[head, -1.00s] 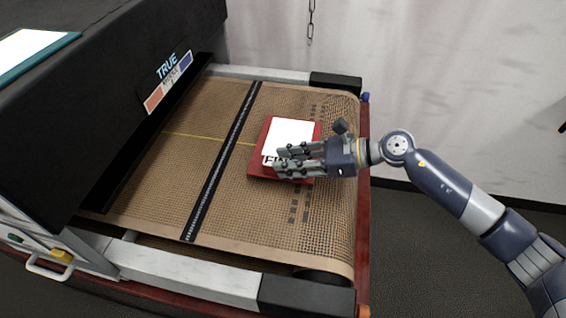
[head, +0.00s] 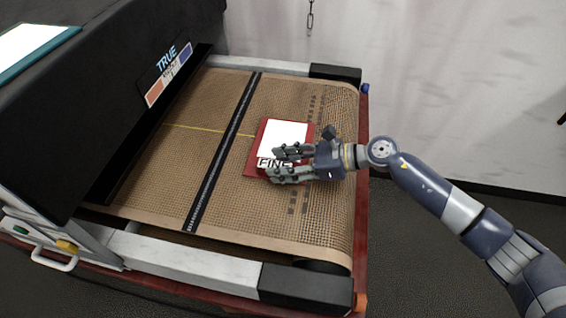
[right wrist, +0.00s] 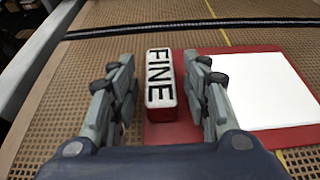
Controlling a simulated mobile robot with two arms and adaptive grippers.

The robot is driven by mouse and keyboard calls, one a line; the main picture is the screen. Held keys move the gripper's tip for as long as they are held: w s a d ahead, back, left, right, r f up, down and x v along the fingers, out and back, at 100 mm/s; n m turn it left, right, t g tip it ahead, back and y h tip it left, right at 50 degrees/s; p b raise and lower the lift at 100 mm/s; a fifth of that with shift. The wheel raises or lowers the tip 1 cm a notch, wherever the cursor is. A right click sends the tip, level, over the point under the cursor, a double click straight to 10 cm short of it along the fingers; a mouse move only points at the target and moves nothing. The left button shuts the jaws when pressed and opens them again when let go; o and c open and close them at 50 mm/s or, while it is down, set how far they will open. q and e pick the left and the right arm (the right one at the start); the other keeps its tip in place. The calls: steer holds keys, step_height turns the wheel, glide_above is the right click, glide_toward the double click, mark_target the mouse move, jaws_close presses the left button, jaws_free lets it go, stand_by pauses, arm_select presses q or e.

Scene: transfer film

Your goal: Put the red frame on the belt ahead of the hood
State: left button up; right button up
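The red frame (head: 252,164) with a white panel (head: 284,138) lies flat on the mesh belt (head: 225,215), right of the black cross line. Its raised grip marked FINE (right wrist: 160,78) stands along one side, with the frame's red border (right wrist: 168,136) below it. My right gripper (head: 282,163) is over the frame's near right part. In the right wrist view the fingers stand on both sides of the FINE grip with gaps, so the gripper is open around it. The dark hood (head: 110,100) with a TRUE sign is at the left. My left gripper is not in view.
The black line (head: 222,150) crosses the belt between hood and frame. A yellow line runs along the belt. Pale rails with black end blocks (head: 305,287) flank the belt. The belt between frame and hood is clear. A chain hangs at the back wall.

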steer(key=shift+r, duration=0.15)
steer(key=b+v, duration=0.3)
steer(key=v, duration=0.8)
steer(key=shift+s+d+r, duration=0.15)
steer(key=shift+d+r, duration=0.1)
steer(key=shift+d, duration=0.2)
